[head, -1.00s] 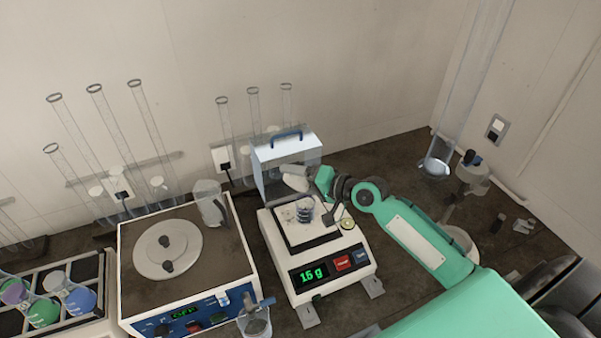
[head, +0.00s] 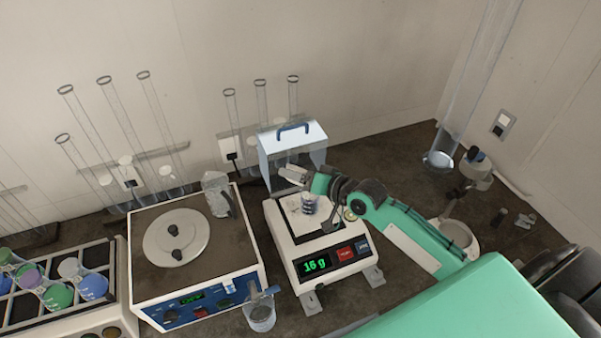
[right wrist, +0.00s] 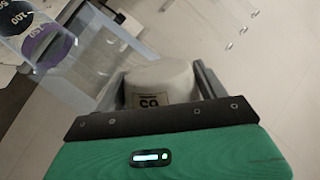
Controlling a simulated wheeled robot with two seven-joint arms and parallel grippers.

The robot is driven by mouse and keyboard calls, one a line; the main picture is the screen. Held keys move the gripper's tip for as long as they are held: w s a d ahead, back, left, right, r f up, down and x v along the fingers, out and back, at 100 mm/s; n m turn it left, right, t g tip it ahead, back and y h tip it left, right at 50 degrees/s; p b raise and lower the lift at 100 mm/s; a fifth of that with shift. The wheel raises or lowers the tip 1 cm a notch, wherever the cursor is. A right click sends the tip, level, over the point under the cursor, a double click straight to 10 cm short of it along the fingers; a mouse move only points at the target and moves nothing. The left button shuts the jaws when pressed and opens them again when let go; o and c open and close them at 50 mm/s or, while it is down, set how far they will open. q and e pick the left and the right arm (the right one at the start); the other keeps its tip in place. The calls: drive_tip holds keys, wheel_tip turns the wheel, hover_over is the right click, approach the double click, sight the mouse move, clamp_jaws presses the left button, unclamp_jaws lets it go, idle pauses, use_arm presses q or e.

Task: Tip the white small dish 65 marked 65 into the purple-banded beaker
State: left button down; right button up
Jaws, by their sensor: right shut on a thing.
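The white small dish (right wrist: 163,82) is between the fingers of my right gripper (right wrist: 152,88) in the right wrist view. Its dark label (right wrist: 149,101) is partly covered and hard to read. A clear beaker with a purple band (right wrist: 48,45) and scale marks shows at the upper left of that view, beside the dish and tilted in the picture. In the head view my right gripper (head: 296,175) is above and behind the balance pan. A small glass beaker (head: 310,204) with a dark band stands on that pan. My left gripper is out of view.
The balance (head: 330,262) has a green display. A blue-handled box (head: 291,138) stands behind it. A flask rack (head: 122,275) is at far left.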

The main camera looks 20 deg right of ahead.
drive_tip(key=n, duration=0.2)
drive_tip(key=n+t+h+p, duration=0.1)
drive_tip(key=shift+s+a+f, duration=0.15)
drive_tip(key=shift+a, duration=0.1)
drive_tip(key=shift+n, duration=0.3)
drive_tip(key=shift+f, duration=0.1)
drive_tip(key=shift+f+n+t+b, duration=0.15)
drive_tip(key=shift+n+t+b, duration=0.15)
drive_tip(key=shift+n, duration=0.6)
drive_tip(key=shift+n+h, duration=0.5)
drive_tip(key=shift+n, duration=0.2)
drive_tip(key=shift+d, duration=0.1)
